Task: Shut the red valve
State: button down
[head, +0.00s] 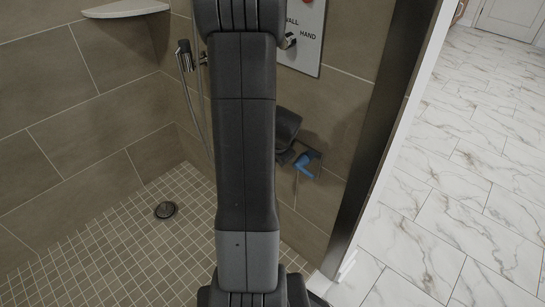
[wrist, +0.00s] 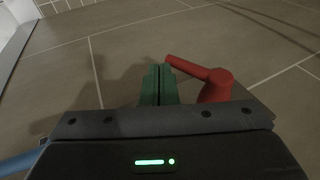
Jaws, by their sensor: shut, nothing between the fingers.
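The red valve (wrist: 217,88) shows in the wrist view, right of my gripper, mounted at a tiled wall. Its lever reaches from the round hub up and left, its free end just beyond the tips of my green fingers. I cannot tell whether the fingers touch it. My gripper (wrist: 159,72) has its fingers shut together with nothing between them. In the head view my arm hides the red valve and the fingertips.
A blue valve handle (head: 303,164) sits low on the shower wall; a blue part (wrist: 20,160) also shows at lower left in the wrist view. A labelled panel (head: 302,45) hangs above. A hand shower (head: 185,55), floor drain (head: 165,209) and wall edge (head: 372,150) are nearby. Marble floor at right is clear.

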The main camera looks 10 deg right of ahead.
jog(key=shift+w+a+f+b, duration=0.2)
jog(key=shift+w+a+f, duration=0.1)
jog(key=shift+f, duration=0.3)
jog(key=shift+w+a+f+b, duration=0.15)
jog(key=shift+w+f, duration=0.15)
jog(key=shift+f, duration=0.25)
jog(key=shift+w, duration=0.1)
dwell(1.2)
jog(key=p+v, duration=0.5)
jog(key=v, duration=0.8)
jog(key=shift+r, duration=0.35)
jog(key=shift+f, duration=0.1)
